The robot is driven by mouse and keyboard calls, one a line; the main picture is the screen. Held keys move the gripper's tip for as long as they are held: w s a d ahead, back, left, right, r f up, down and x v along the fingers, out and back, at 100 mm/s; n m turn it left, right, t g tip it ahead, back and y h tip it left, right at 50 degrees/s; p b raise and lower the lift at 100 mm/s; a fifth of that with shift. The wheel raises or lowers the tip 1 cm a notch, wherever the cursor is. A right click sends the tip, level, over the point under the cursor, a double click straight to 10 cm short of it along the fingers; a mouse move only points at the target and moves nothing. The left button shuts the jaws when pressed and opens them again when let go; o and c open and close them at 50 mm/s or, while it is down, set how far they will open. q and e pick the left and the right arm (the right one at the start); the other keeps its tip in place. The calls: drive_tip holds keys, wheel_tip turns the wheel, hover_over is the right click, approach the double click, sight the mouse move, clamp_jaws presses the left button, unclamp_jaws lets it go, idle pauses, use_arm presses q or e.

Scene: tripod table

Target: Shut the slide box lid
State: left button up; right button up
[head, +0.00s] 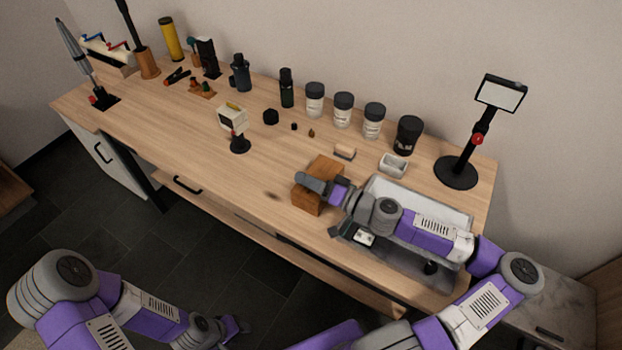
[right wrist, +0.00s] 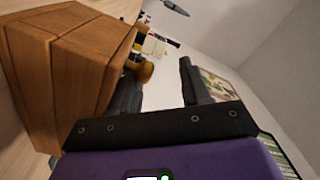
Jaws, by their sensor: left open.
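The brown wooden box (head: 308,199) stands on the front right part of the table, partly covered by my right gripper (head: 306,180) in the head view. In the right wrist view the wooden box (right wrist: 62,75) fills the left side. A small brass-coloured knob (right wrist: 141,70) shows beyond the box, close to one finger. My right gripper (right wrist: 157,80) is open, with an empty gap between its fingers. I cannot tell whether it touches the box, or how the lid sits. My left gripper (head: 236,325) is open, low in front of the table, away from the box.
A small block (head: 344,152) and a white dish (head: 393,165) lie behind the box. Several jars (head: 343,110) line the back. A stand with a screen (head: 458,172) is at the right. A grey tray (head: 450,217) lies under my right arm. The table's front middle is clear.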

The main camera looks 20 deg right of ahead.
idle(0.3)
drive_tip(key=shift+s+d+f, duration=0.1)
drive_tip(key=shift+s+d, duration=0.25)
drive_tip(key=shift+s, duration=0.05)
drive_tip(key=p+v, duration=0.1)
drive_tip(key=v, duration=0.5)
drive_tip(key=shift+s+p, duration=0.25)
drive_tip(key=shift+p, duration=0.15)
drive_tip(key=shift+d, duration=0.1)
